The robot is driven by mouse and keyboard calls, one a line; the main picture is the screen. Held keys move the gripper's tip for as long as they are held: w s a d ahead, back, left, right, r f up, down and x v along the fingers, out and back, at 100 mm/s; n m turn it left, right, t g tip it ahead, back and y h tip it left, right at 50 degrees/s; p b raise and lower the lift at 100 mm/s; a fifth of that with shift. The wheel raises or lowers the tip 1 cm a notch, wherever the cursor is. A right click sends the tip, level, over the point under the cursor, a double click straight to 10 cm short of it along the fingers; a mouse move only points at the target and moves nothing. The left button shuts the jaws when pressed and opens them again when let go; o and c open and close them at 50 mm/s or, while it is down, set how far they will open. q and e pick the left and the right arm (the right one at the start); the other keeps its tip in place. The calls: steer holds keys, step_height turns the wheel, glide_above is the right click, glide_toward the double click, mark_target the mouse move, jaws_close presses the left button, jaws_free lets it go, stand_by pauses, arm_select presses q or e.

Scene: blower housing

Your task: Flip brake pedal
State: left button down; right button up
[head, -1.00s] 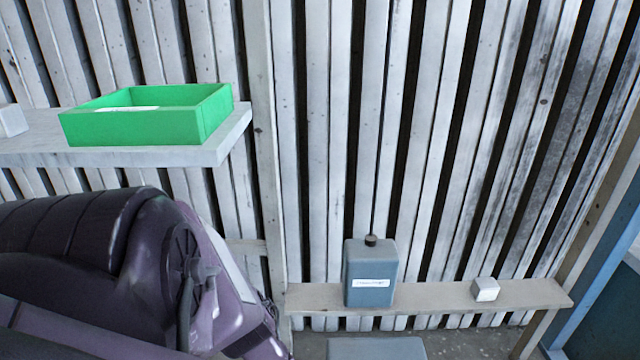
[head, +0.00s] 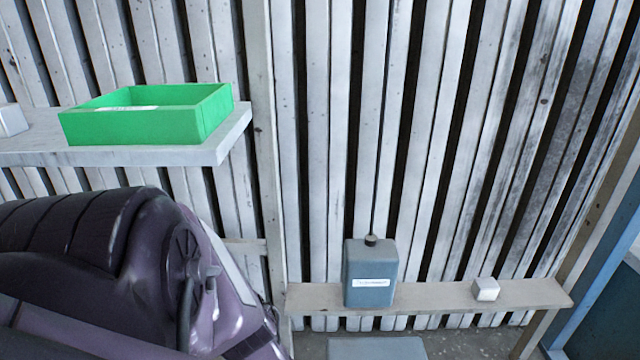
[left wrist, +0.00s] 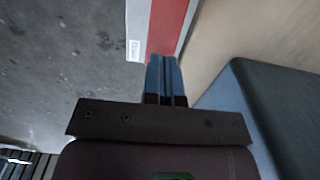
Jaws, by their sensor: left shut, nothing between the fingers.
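No brake pedal can be made out for certain in either view. In the left wrist view my left gripper (left wrist: 166,82) is shut and empty, its two blue fingers together. A red strip (left wrist: 168,25) with a pale border lies just beyond the fingertips; I cannot tell whether the fingers touch it. A small white label (left wrist: 133,50) sits on the pale border. In the head view my purple arm fills the lower left, and the gripper itself is out of sight. My right gripper is in neither view.
A blue-grey block (left wrist: 245,95) stands close right of the fingers; grey floor (left wrist: 60,60) is left. In the head view, a green bin (head: 150,127) stands on a shelf (head: 225,145), and a grey canister (head: 368,275) and white box (head: 486,289) on a low bench (head: 430,295).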

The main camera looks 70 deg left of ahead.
arm_select(q)
steer(key=shift+f, duration=1)
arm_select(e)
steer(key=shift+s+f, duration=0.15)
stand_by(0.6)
arm_select(q)
steer(key=shift+r, duration=0.1)
steer(key=shift+w+r+p, duration=0.15)
steer(key=shift+r+p, duration=0.7)
steer(key=shift+r, duration=0.25)
steer(key=shift+r+p, duration=1.75)
steer(key=shift+r, duration=0.6)
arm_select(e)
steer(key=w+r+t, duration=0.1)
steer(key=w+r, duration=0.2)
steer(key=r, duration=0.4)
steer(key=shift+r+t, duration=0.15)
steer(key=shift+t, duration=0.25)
arm_select(q)
steer(key=shift+s+f, duration=0.1)
steer(key=shift+s, duration=0.1)
